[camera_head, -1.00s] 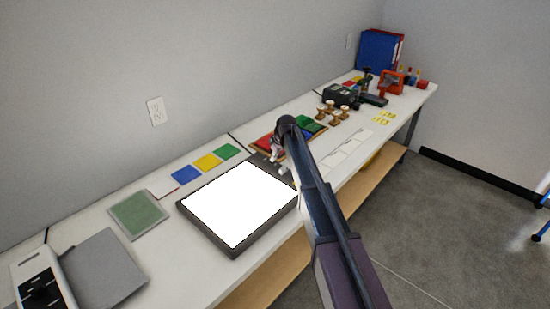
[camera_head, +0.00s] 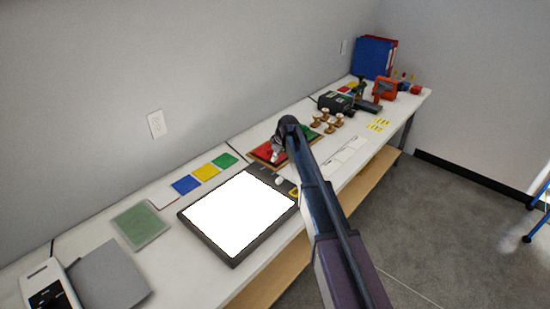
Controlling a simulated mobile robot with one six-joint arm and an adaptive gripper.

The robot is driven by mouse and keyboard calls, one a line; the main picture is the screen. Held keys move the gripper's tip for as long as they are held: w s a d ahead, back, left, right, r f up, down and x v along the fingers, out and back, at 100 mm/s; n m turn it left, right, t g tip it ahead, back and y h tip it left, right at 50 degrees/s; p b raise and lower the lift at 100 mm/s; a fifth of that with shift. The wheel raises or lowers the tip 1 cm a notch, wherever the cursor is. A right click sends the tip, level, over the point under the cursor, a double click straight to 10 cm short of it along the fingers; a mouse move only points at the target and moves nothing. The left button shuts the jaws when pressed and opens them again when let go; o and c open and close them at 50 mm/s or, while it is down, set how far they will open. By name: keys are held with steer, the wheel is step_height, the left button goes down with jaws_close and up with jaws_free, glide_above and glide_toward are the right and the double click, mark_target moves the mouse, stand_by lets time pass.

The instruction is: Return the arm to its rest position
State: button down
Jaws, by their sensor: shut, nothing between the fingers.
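My arm (camera_head: 335,225) reaches from the bottom right up over the long white workbench (camera_head: 210,293). My gripper (camera_head: 277,153) is small and partly hidden behind the arm's dark end joint. It is shut and holds nothing. In the picture it lies over the red part of a wooden-edged tray (camera_head: 258,154), just beyond the light box (camera_head: 268,231). I cannot tell its height above the tray.
On the bench stand a green pad (camera_head: 141,224), coloured squares (camera_head: 206,173), wooden stamps (camera_head: 330,125), a black device (camera_head: 335,102), an orange tool (camera_head: 384,88) and blue binders (camera_head: 373,57). Open floor (camera_head: 440,215) lies to the right.

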stand_by(0.3)
steer(key=s+d+m+h, duration=0.1)
steer(key=s+d+m, duration=0.2)
steer(key=s+d, duration=0.4)
steer(key=s+d+m+g+h, duration=0.1)
steer(key=s+d+m, duration=0.3)
steer(key=s, duration=1.3)
steer(key=s+d+f+m+g+h, duration=0.1)
steer(key=s+d+m, duration=0.2)
steer(key=s+d, duration=0.8)
steer(key=shift+s+d, duration=0.2)
steer(key=shift+s, duration=0.7)
